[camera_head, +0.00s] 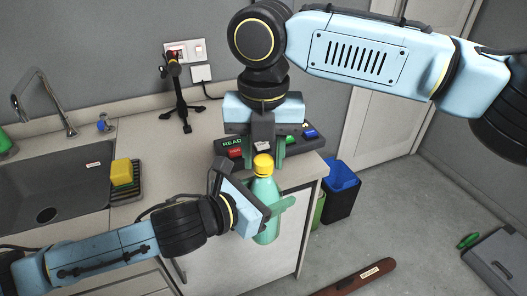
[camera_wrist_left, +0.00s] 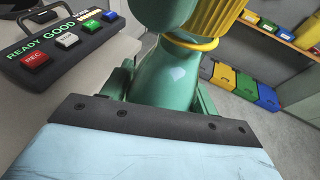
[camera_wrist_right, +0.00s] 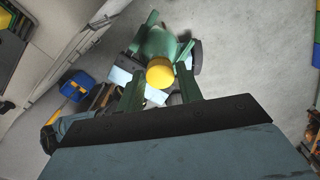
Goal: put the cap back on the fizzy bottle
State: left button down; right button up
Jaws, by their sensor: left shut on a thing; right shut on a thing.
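The green fizzy bottle (camera_head: 264,190) is upright in front of the counter's edge. My left gripper (camera_head: 266,213) is shut around its body. The bottle also fills the middle of the left wrist view (camera_wrist_left: 165,75). The yellow cap (camera_head: 263,163) is at the bottle's top, in line with the neck. My right gripper (camera_head: 264,152) comes from above and is shut on the cap, which shows between its fingers in the right wrist view (camera_wrist_right: 160,73). In the left wrist view the ridged cap (camera_wrist_left: 208,18) is just above the yellow neck ring (camera_wrist_left: 195,44). I cannot tell whether it is fully seated.
A dark button panel (camera_head: 225,148) lies on the counter just behind the bottle. A sink (camera_head: 60,180), a yellow sponge (camera_head: 121,171) and a black stand (camera_head: 182,107) are to the left. A blue bin (camera_head: 342,180) stands on the floor at the right. Free floor lies beyond.

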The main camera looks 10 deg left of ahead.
jog(key=m, duration=0.7)
jog(key=shift+m, duration=0.4)
jog(key=m, duration=1.2)
jog(key=shift+m, duration=0.4)
jog(key=m, duration=0.3)
jog(key=shift+m, duration=0.3)
jog(key=m, duration=0.3)
jog(key=shift+m, duration=0.4)
jog(key=m, duration=0.4)
jog(key=o, duration=1.1)
